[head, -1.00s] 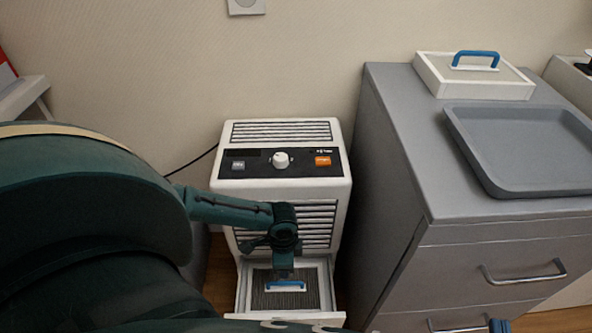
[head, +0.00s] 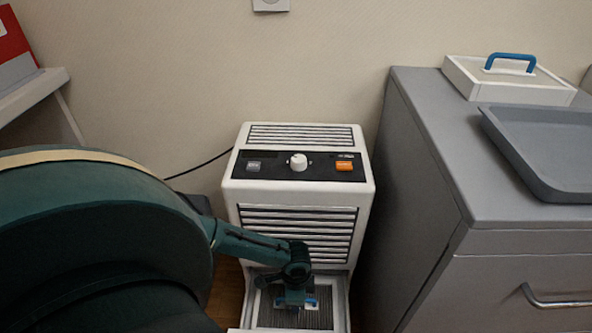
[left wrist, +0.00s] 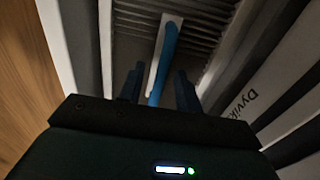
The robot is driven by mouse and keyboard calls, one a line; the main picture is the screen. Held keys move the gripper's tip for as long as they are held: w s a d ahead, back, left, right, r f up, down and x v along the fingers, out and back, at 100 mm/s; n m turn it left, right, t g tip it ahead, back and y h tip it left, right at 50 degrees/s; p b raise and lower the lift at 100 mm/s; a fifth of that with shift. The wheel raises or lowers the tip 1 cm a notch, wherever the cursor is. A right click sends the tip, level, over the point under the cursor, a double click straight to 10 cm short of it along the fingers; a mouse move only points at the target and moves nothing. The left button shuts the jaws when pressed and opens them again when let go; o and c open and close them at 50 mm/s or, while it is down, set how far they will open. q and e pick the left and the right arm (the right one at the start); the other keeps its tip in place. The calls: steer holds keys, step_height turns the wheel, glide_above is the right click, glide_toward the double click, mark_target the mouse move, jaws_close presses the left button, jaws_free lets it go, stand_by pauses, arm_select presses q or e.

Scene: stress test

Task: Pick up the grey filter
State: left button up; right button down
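The grey filter (head: 265,315), a ribbed grey panel with a white frame, lies in the pulled-out drawer (head: 342,312) of a white appliance (head: 300,222). Its blue handle (head: 312,302) stands up from a white strip on the panel. My left gripper (head: 291,304) is down at the handle and hides part of it. In the left wrist view the two fingers of the left gripper (left wrist: 158,88) are apart, with the blue handle (left wrist: 166,52) between them and gaps at both sides. The ribbed filter (left wrist: 130,48) shows beyond them. My right gripper is out of view.
A grey cabinet (head: 425,180) stands close on the right, bearing a grey tray (head: 540,150) and a white-framed panel (head: 512,78) with a blue handle. A white shelf (head: 35,95) with a red item is at the left. A black cable runs behind the appliance.

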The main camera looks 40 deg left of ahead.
arm_select(q)
steer(key=shift+r, duration=0.1)
jaws_close()
stand_by(1.2)
